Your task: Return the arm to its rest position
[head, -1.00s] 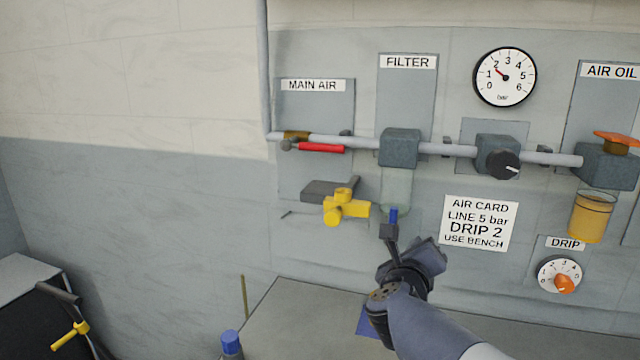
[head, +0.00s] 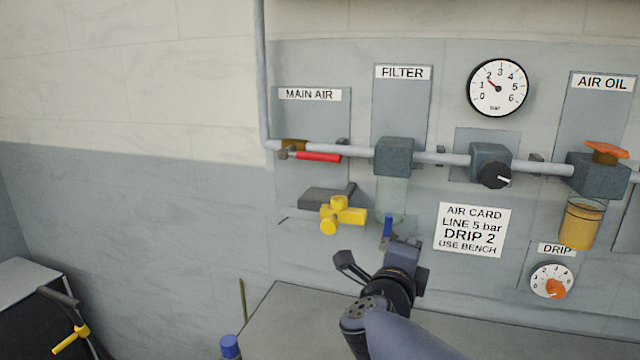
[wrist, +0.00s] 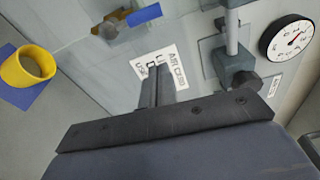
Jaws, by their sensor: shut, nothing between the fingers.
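My gripper (wrist: 155,82) shows in the wrist view with its two dark fingers together and nothing between them. The air card (wrist: 160,72) is behind the fingertips in that view. In the head view my wrist and gripper body are in front of the panel's lower part, below the filter (head: 394,156) and left of the air card (head: 471,230). The fingertips cannot be made out clearly there. The gripper looks apart from the panel fittings, though the gap is hard to judge.
The filter's blue drain (head: 388,229) is close above my gripper. A yellow valve (head: 341,214), red lever (head: 318,157), regulator knob (head: 495,175) and orange drip knob (head: 555,289) jut from the panel. A yellow cup (wrist: 27,68) stands on a blue patch. The left wall is clear.

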